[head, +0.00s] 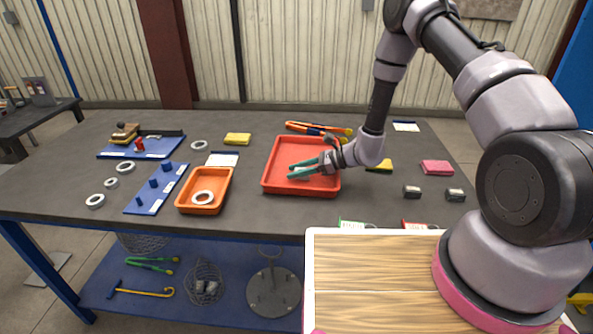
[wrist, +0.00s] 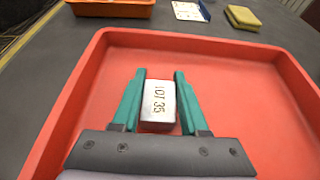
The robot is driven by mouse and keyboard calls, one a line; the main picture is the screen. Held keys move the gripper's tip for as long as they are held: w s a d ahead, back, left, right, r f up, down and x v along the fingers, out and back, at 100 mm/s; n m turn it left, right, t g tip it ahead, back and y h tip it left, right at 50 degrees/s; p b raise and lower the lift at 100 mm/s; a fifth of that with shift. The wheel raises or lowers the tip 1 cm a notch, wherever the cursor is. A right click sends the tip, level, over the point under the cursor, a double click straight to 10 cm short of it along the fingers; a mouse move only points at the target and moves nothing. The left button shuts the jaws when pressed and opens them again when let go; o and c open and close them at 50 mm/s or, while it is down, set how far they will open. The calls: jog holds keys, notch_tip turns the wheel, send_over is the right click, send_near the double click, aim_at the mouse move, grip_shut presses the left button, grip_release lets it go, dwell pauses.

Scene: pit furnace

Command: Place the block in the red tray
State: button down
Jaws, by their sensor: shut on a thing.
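The block is a small silvery piece with a stamped label reading "101 35" in the wrist view (wrist: 158,101). My gripper (wrist: 158,80) has its two green fingers on either side of the block, shut on it. In the head view my gripper (head: 292,170) reaches into the red tray (head: 271,186) from the right. The red tray also fills most of the wrist view (wrist: 240,46), and the block is over its floor. I cannot tell whether the block touches the floor. In the head view the block is mostly hidden by the fingers.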

jog(key=shift+c, duration=2.2)
grip_release()
